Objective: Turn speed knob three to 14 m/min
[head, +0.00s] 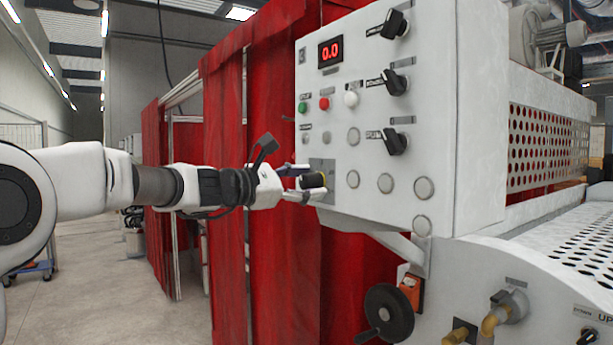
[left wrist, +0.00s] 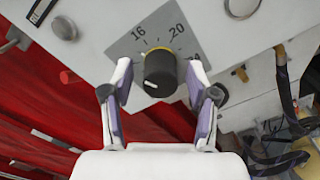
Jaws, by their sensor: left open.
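The speed knob, black with a yellow ring at its base, stands on a grey dial plate at the lower left of the white control panel in the head view (head: 314,181). In the left wrist view the knob (left wrist: 160,74) sits below the numbers 16 and 20 on the dial plate (left wrist: 132,42). A short white mark shows on its lower left. My left gripper (head: 304,184) is open, with one finger on each side of the knob; in the left wrist view (left wrist: 159,82) gaps show between knob and fingers. My right gripper is out of view.
The panel (head: 450,120) carries a red display (head: 330,50) reading 0.0, several buttons and black selector switches. Below are a black handwheel (head: 388,313) and an orange-red box (head: 411,290). Red curtains (head: 225,180) hang behind my left gripper. Open floor lies at left.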

